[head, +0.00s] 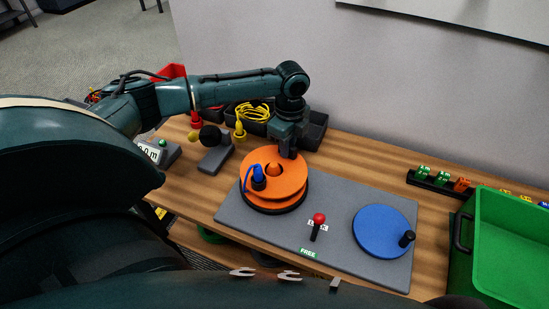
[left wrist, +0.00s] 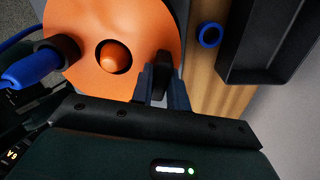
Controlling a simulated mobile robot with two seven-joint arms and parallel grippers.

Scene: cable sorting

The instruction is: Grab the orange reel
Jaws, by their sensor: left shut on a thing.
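The orange reel (head: 272,178) sits at the left end of a grey base plate (head: 333,232), with a blue plug (head: 258,177) on its top and an orange peg in its centre hole. My left gripper (head: 290,150) is at the reel's back edge, fingers pointing down. In the left wrist view, the fingers (left wrist: 161,85) are shut around a black upright part at the rim of the orange reel (left wrist: 95,25). The fingers hide part of that contact. My right gripper is not in view.
A red-knobbed lever (head: 318,222) stands mid-plate above a FREE label. A blue disc (head: 380,232) with a black handle lies to its right. A green crate (head: 510,245) stands at the far right. A dark bin (head: 312,130) and yellow cable (head: 254,112) are behind the reel.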

